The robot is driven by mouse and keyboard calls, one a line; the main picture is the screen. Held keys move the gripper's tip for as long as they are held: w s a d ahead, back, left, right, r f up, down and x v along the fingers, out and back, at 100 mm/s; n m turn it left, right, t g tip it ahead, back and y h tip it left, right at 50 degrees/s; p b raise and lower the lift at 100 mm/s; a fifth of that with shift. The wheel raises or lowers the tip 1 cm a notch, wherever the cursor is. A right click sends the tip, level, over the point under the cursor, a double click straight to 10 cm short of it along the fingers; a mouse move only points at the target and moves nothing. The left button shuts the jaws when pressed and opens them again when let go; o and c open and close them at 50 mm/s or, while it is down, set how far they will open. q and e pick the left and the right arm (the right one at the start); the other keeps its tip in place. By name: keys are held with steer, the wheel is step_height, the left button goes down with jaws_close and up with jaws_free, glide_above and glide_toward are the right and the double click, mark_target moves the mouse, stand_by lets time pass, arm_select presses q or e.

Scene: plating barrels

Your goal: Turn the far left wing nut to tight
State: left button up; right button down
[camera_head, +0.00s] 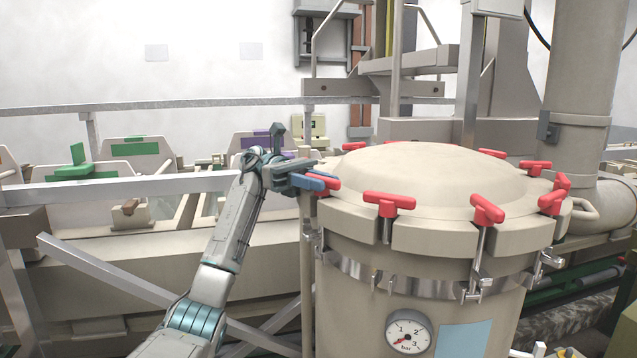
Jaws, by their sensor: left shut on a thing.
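The vessel (420,260) is a beige upright drum with a domed lid (420,175), ringed by several red wing nuts. The far left wing nut (327,184) sits at the lid's left edge, partly hidden by my gripper. My left gripper (313,182) reaches it from the left, with its blue fingers shut on it. Nearby red wing nuts stand at the lid's back left (354,146) and front left (387,201). Another stands at the front right (487,210).
A pressure gauge (408,332) and a pale blue label (462,339) are on the vessel's front. Grey rails (150,186) and tanks run behind my left arm. A thick vertical pipe (583,90) stands at the right. The space above the lid is clear.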

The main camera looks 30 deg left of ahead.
arm_select(q)
steer(key=shift+g, duration=0.3)
steer(key=o, duration=1)
steer(key=shift+r+b, duration=0.35)
steer(key=shift+b, duration=0.1)
steer(key=shift+s+d+r+b, duration=0.15)
steer(key=shift+s+r+b, duration=0.05)
steer(key=shift+r+b, duration=0.9)
steer(key=s+d+r+b, duration=0.2)
steer(key=s+d+b, duration=0.4)
steer(key=s, duration=0.7)
steer(key=shift+d+b, duration=0.35)
steer(key=shift+d, duration=0.7)
